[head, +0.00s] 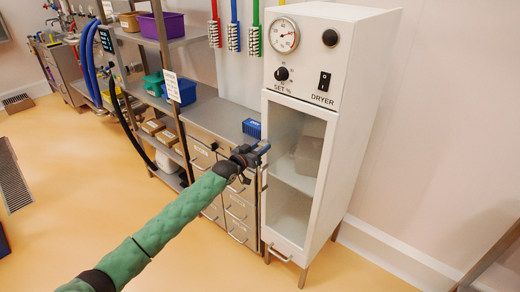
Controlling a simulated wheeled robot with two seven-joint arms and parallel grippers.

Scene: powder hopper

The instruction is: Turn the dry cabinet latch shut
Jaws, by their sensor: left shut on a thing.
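The white dry cabinet (349,130) stands at centre right, with a dial gauge, a knob and a switch marked DRYER on its top panel. Its glass door (294,165) looks closed against the frame. My left gripper (262,148) is at the door's left edge, at about mid-upper height, and is shut on the cabinet latch there. The jaws hide most of the latch, so its angle cannot be told. My right gripper is not in view.
A grey drawer counter (215,112) stands left of the cabinet with a blue box (252,128) on top. Shelves with bins, including a purple one (160,24), are further left. Coloured brushes hang above the counter. The yellow floor (190,262) in front is clear.

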